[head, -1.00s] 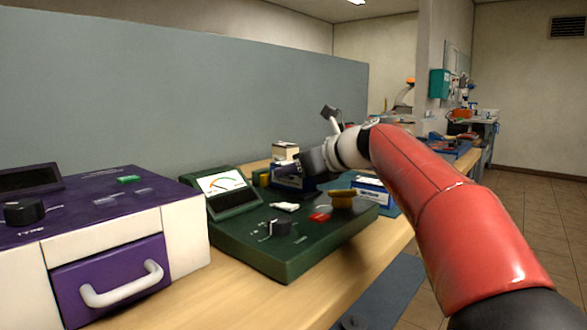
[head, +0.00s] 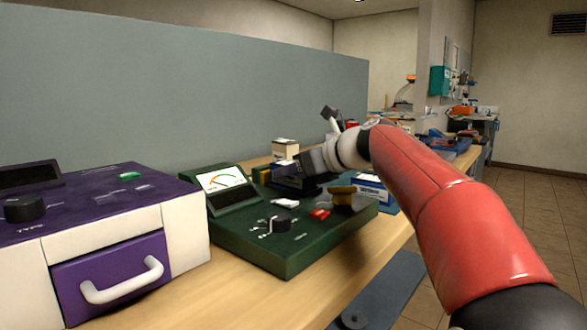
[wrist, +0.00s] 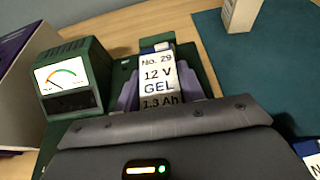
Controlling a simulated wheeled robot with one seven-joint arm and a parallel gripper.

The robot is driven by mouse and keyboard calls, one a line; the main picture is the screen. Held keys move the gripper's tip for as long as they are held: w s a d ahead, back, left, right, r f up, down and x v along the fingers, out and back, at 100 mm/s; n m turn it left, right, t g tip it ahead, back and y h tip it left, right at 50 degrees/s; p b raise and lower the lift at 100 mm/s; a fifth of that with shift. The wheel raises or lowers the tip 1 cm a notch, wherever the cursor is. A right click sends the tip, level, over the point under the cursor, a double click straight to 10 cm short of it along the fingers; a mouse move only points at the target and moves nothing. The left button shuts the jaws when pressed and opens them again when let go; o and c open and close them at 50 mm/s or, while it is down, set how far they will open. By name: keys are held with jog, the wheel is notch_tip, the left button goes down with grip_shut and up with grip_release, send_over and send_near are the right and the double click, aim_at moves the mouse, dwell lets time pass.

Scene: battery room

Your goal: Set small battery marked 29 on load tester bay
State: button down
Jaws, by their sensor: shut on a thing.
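The small battery marked 29 (wrist: 158,75) has a white label reading No. 29, 12 V, GEL, and a blue far end. In the wrist view it stands between the grey-purple fingers of my gripper (wrist: 160,92), which is shut on it. The green load tester (head: 290,255) has a dial meter (head: 225,182), which also shows in the wrist view (wrist: 68,78) left of the battery. The tester's green top shows on both sides of the battery. In the head view my gripper (head: 312,162) is over the tester's far part. I cannot tell whether the battery touches the bay.
A purple and white machine (head: 110,235) stands left of the tester. A pale box (head: 285,150) stands behind on the teal mat (wrist: 255,75). Another blue and white battery (head: 372,190) is right of the tester. A grey partition (head: 180,100) runs behind the bench.

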jog(key=shift+f, duration=0.1)
jog(key=c, duration=1.2)
grip_release()
jog(key=shift+o, duration=0.3)
jog(key=shift+f, duration=0.15)
jog(key=shift+d, duration=0.1)
jog(key=shift+p+v, duration=1.05)
jog(key=shift+v, duration=4.4)
jog(key=shift+s, duration=0.1)
